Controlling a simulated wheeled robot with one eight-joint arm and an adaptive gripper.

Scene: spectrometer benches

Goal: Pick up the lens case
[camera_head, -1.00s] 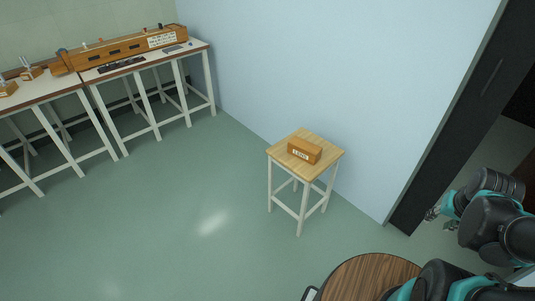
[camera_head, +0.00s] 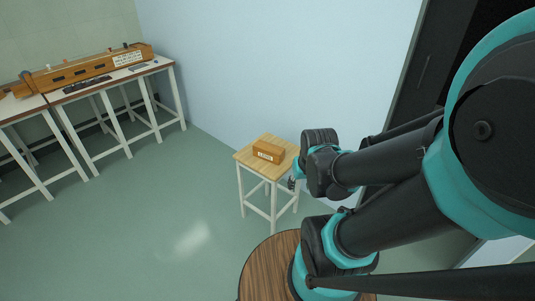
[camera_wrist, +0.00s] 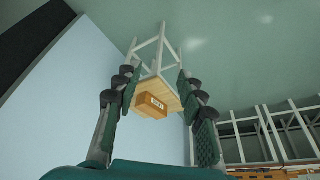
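The lens case is a small orange-brown box (camera_head: 268,151) with a white label, resting on the wooden top of a white-legged stool (camera_head: 245,157). In the wrist view the lens case (camera_wrist: 152,105) shows upside down between the two fingers, some distance beyond them, on the stool top (camera_wrist: 172,98). My gripper (camera_wrist: 158,100) is open and empty, with its fingers spread wide apart. In the head view my gripper (camera_head: 294,184) is mostly hidden behind my wrist, to the right of the stool and apart from the case.
A pale blue wall (camera_head: 270,70) stands close behind the stool. White-legged benches (camera_head: 120,82) with a long wooden instrument (camera_head: 85,72) stand at the back left. A dark door (camera_head: 420,75) is at the right. Green floor lies open left of the stool.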

